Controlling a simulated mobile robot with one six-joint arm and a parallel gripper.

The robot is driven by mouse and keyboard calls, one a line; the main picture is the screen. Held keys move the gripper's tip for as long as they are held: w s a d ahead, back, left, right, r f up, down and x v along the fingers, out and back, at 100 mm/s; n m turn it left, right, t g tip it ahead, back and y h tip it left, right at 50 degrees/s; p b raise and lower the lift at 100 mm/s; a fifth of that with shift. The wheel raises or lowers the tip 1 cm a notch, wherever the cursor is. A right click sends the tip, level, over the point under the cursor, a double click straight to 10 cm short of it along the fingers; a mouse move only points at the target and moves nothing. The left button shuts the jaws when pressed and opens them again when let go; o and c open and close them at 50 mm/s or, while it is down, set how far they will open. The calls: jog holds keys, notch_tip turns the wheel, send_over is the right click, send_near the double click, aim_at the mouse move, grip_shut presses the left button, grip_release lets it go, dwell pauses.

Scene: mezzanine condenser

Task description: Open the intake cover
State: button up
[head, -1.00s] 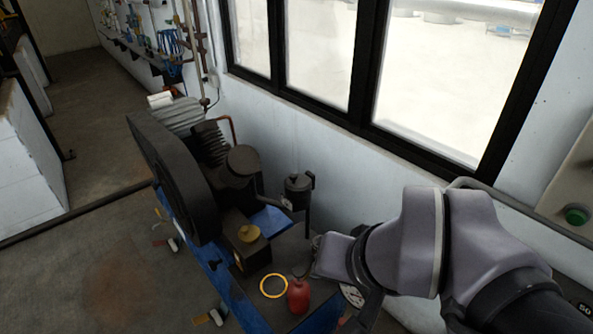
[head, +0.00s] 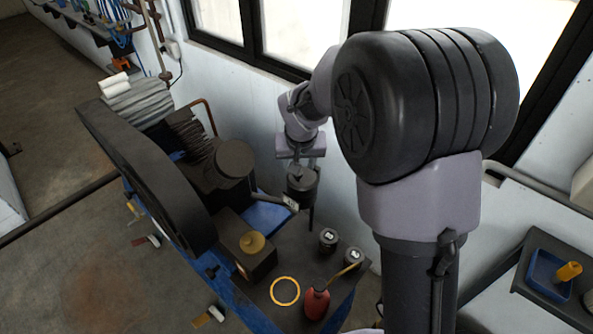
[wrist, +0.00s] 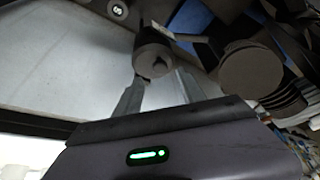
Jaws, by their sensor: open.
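The intake looks like the dark canister (head: 302,184) with a round cap, standing near the wall at the right rear of the compressor. Its side pipe carries a small white tag. My gripper (head: 301,163) is just above the canister, pointing down. In the wrist view the canister's capped end (wrist: 155,58) shows between the tips of my two spread fingers (wrist: 158,82). The gripper is open. I cannot tell whether a finger touches the cap. My gripper hides part of the canister's top in the head view.
The compressor's pump head (head: 235,160) and flywheel guard (head: 140,175) stand to the left. A red oil can (head: 316,302), a yellow ring (head: 285,291) and two small dark jars lie in front. The wall is close behind. A blue tray (head: 548,275) is at the right.

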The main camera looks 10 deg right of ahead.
jog(key=b+x, duration=0.1)
jog(key=x, duration=0.4)
jog(key=shift+w+f, duration=0.15)
jog(key=shift+f, duration=0.1)
grip_shut()
dwell(1.1)
